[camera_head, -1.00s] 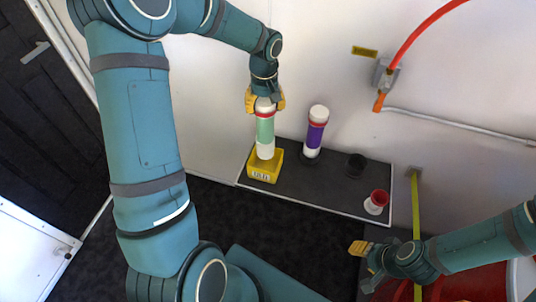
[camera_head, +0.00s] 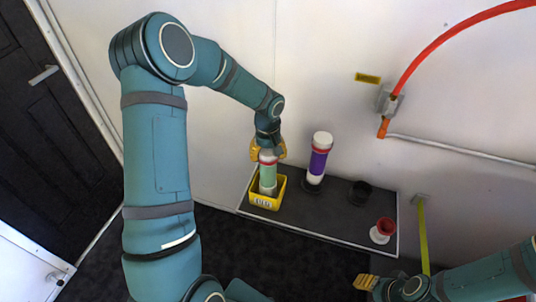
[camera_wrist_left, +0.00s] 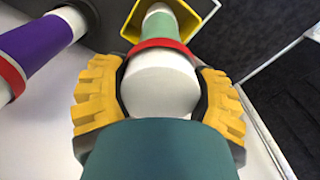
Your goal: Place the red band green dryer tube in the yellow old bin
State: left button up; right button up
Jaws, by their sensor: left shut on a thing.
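The green dryer tube (camera_head: 268,175) with a red band and white ends stands upright, its lower end inside the yellow bin (camera_head: 265,202). Whether its base touches the bin floor is hidden. My left gripper (camera_head: 268,152) is shut on the tube's white top end from above. In the left wrist view the gripper's yellow fingers (camera_wrist_left: 160,95) clasp the white end on both sides, with the red band (camera_wrist_left: 165,46) just beyond and the yellow bin (camera_wrist_left: 206,9) behind. My right gripper (camera_head: 366,282) is at the lower right, its yellow fingertips apart from everything; its opening is unclear.
A purple tube (camera_head: 317,163) with a red band stands right of the bin in a dark holder. An empty black holder (camera_head: 360,192) and a red and white cup-like piece (camera_head: 383,231) are farther right on the dark shelf (camera_head: 330,220). A white wall stands behind.

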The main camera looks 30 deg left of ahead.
pick_arm(q)
jog(key=shift+f, duration=0.15)
jog(key=o, duration=1.4)
jog(key=shift+r, duration=0.3)
notch_tip(320, 180, up, 12)
jog(key=p, duration=0.2)
jog(key=shift+f+p, duration=0.15)
jog(key=shift+p, duration=0.2)
jog(key=s+d+f+m+h, duration=0.2)
jog(key=d+f+m, duration=0.1)
jog(key=d+f, duration=0.65)
jog(key=s+d+f+m, duration=0.1)
jog(key=s+d+f, duration=0.3)
jog(key=s, duration=0.1)
jog(key=s+d+f+m+t+h, duration=0.1)
jog(key=s+d+f, duration=0.3)
jog(key=s, duration=0.1)
jog(key=s+d+f+m, duration=0.1)
jog(key=s+d+f, duration=0.3)
jog(key=s, duration=0.1)
jog(key=shift+s+d+f+m+t+h, duration=0.15)
jog(key=shift+s+d+m+t+h, duration=0.15)
jog(key=shift+h, duration=0.1)
